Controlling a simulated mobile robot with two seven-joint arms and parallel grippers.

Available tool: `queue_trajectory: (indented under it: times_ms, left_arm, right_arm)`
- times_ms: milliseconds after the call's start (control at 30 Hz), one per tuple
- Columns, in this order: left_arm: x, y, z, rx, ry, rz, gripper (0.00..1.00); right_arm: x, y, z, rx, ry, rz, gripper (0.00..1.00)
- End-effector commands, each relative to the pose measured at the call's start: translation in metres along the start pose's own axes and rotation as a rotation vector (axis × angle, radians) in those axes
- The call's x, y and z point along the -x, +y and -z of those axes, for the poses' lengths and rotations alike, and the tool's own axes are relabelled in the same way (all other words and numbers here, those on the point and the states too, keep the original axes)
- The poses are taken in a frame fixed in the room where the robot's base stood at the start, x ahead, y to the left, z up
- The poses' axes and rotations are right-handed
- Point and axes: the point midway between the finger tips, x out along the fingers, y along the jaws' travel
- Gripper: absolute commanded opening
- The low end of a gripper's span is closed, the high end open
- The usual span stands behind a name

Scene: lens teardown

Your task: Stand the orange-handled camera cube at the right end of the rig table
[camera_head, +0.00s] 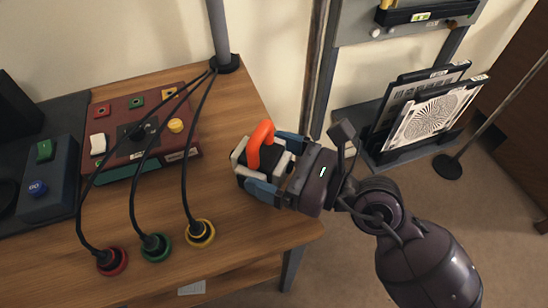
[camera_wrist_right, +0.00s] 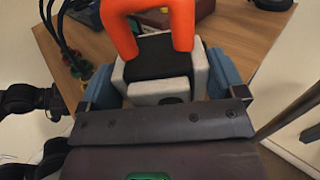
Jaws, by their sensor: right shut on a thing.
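The camera cube (camera_head: 241,172) is a white and black block with an orange handle (camera_head: 262,143) on top. It is at the right end of the wooden rig table (camera_head: 225,235), upright with the handle up. I cannot tell whether its underside touches the table. My right gripper (camera_head: 267,170) is shut on the cube, with blue fingers on two opposite sides.
A dark red box (camera_head: 180,158) with buttons and sockets stands left of the cube. Black cables run to red (camera_head: 112,262), green (camera_head: 155,248) and yellow (camera_head: 200,233) ringed plugs. A pole (camera_head: 219,35) rises at the table's back corner. A rack with a patterned chart (camera_head: 432,115) stands beyond the right edge.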

Motion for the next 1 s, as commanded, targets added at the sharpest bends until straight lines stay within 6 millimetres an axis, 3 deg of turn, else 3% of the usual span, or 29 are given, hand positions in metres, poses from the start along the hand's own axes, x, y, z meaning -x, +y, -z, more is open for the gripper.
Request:
queue_trajectory:
  times_ms: [67,100,133,633,767,1000]
  left_arm:
    - [0.001,0.000,-0.004,0.000,-0.009,0.000,0.51]
    - [0.001,0.000,-0.004,-0.001,-0.009,0.000,0.51]
    - [0.001,0.000,-0.004,0.000,-0.009,0.000,0.51]
    - [0.001,0.000,-0.003,0.001,-0.007,0.000,0.51]
    - [0.001,0.000,-0.004,0.002,-0.009,0.000,0.51]
    - [0.000,0.000,-0.007,0.001,-0.016,-0.001,0.51]
  right_arm:
    - [0.000,0.000,0.002,0.000,-0.002,0.000,0.46]
    - [0.000,0.000,0.002,-0.001,0.001,0.000,0.94]
    - [0.000,0.000,0.002,0.000,0.001,0.000,0.98]
    - [0.001,0.000,-0.002,0.000,0.000,0.000,1.00]
    - [0.016,0.000,0.000,-0.001,0.003,0.001,1.00]
    - [0.061,0.000,0.001,-0.003,0.006,0.001,1.00]
